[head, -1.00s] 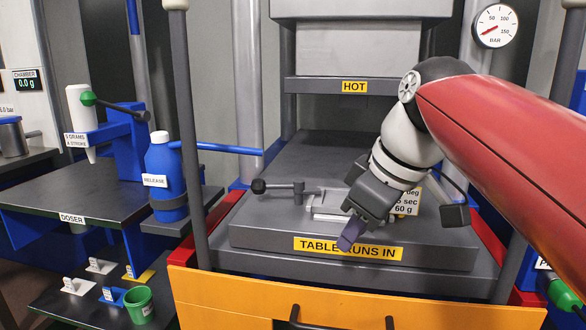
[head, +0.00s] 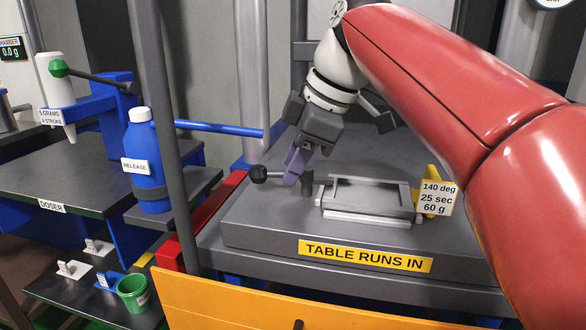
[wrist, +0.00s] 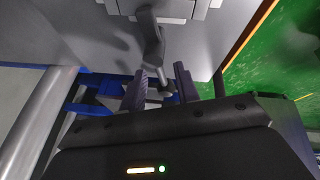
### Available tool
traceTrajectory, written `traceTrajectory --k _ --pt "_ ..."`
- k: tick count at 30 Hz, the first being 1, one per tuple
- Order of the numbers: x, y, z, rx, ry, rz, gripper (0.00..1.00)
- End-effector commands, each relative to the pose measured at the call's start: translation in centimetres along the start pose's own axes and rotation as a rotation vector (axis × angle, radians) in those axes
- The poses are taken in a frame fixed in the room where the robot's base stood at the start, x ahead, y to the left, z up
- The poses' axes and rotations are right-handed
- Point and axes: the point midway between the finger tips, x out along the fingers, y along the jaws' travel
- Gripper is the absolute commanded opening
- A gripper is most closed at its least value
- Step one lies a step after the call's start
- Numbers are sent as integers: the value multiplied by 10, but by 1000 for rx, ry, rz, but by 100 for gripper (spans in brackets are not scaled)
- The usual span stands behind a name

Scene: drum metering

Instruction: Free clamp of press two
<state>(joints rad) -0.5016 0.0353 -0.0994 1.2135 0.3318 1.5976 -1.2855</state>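The clamp of the press is a grey post (head: 307,186) with a lever ending in a black ball knob (head: 259,174). It stands at the left of a grey mould (head: 368,197) on the press table. Whether the clamp's arm bears on the mould is unclear. My gripper (head: 295,168) points down at the lever, between knob and post, and partly hides it. In the wrist view my gripper's fingers (wrist: 160,80) are apart, with the lever (wrist: 154,58) and its knob (wrist: 166,92) showing between them. I see no firm contact on both sides.
A dark upright post (head: 170,130) and a blue bar (head: 220,128) are left of the table. The blue release bottle (head: 146,165) and doser bench (head: 60,180) are farther left. An orange panel (head: 280,300) is in front.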

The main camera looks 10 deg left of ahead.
Motion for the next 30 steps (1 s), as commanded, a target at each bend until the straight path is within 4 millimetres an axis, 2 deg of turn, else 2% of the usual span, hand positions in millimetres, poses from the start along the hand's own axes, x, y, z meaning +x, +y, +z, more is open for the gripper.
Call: traceTrajectory --k 3,11,13,19,30 --pt "9 0 0 0 0 -1 31" --pt "10 0 0 0 0 1 31" --pt "10 0 0 1 -1 1 26" --pt "10 0 0 1 -1 1 0" --pt "10 -1 1 -1 0 0 0"
